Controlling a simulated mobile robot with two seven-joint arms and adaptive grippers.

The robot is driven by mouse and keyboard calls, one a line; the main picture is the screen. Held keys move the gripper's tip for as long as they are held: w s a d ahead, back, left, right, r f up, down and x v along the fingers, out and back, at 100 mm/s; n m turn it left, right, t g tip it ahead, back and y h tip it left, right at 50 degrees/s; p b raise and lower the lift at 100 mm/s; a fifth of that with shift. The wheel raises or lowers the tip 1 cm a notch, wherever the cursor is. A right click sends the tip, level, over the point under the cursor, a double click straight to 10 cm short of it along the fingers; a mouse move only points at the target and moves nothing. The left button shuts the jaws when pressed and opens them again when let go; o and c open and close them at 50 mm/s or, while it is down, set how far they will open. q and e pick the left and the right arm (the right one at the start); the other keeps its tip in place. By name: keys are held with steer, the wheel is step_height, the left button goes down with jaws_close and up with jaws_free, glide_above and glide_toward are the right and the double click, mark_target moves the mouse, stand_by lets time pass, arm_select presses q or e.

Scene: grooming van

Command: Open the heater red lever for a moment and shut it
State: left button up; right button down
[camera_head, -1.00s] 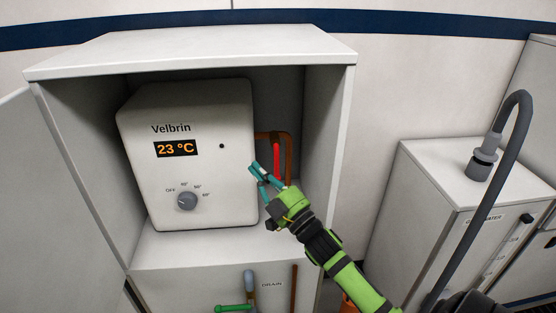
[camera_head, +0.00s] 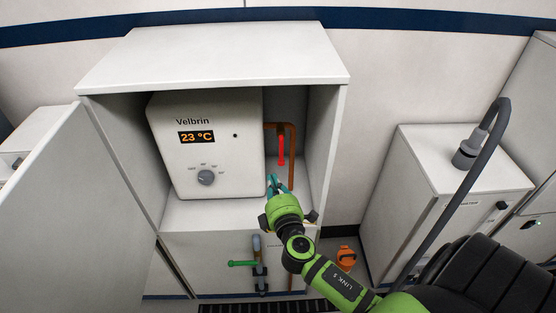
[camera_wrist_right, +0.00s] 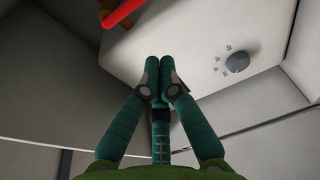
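The white Velbrin heater (camera_head: 222,150) sits inside an open cabinet; its display reads 23 °C. The red lever (camera_head: 281,148) hangs straight down beside the copper pipe, right of the heater. It also shows at the top of the right wrist view (camera_wrist_right: 122,12). My right gripper (camera_head: 276,181) is just below the lever's lower end, apart from it. In the wrist view its teal fingertips (camera_wrist_right: 161,66) are together with nothing between them. My left gripper is not in view.
The cabinet's right wall (camera_head: 325,150) is close to my right gripper. The open door (camera_head: 75,210) stands at the left. A green-handled drain valve (camera_head: 242,264) is below the shelf. A grey hose (camera_head: 455,200) arches at the right.

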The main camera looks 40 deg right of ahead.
mark_target(279, 162)
steer(key=w+d+p, duration=0.1)
steer(key=w+d, duration=0.4)
steer(key=shift+f, duration=0.2)
steer(key=shift+w, duration=0.1)
steer(key=b, duration=0.5)
steer(key=shift+w+d+f+t, duration=0.35)
steer(key=shift+d+f+t, duration=0.05)
steer(key=shift+r, duration=0.25)
